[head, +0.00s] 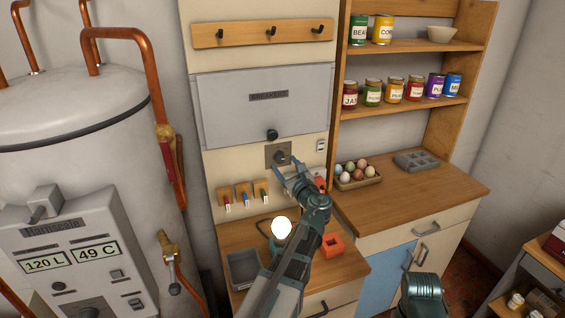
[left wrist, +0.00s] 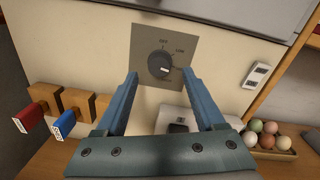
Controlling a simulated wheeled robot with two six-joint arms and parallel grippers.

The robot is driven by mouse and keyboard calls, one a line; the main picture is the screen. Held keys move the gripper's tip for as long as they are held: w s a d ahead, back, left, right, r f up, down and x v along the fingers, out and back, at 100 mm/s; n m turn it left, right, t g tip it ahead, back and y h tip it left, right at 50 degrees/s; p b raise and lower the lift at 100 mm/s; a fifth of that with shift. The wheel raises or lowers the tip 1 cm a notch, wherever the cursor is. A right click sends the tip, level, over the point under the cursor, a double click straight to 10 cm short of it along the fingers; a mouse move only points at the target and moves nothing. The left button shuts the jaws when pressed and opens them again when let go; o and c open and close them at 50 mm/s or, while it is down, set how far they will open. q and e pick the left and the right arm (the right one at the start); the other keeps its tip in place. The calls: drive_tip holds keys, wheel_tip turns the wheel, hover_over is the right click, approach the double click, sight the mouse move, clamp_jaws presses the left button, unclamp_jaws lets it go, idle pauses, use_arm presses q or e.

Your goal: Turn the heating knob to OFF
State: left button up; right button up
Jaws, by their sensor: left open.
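The heating knob (head: 280,157) is a dark round knob on a square grey plate (head: 271,149) on the cream wall panel. In the left wrist view the knob (left wrist: 159,66) has OFF above it and LOW at its upper right. Its pale pointer mark faces right, away from OFF. My left gripper (head: 286,166) is in front of the plate. In the left wrist view its open fingers (left wrist: 160,74) stand either side of the knob, slightly below it, with gaps on both sides. I cannot tell the depth gap. The right gripper's jaws do not show.
The breakers box (head: 262,110) is above the plate, and a wall switch (head: 321,145) is to its right. A glowing lamp (head: 281,227), grey tray (head: 243,269) and orange block (head: 332,245) sit on the counter below.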

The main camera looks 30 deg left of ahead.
sight(281, 160)
use_arm(q)
drive_tip(key=shift+x, duration=1.55)
clamp_jaws()
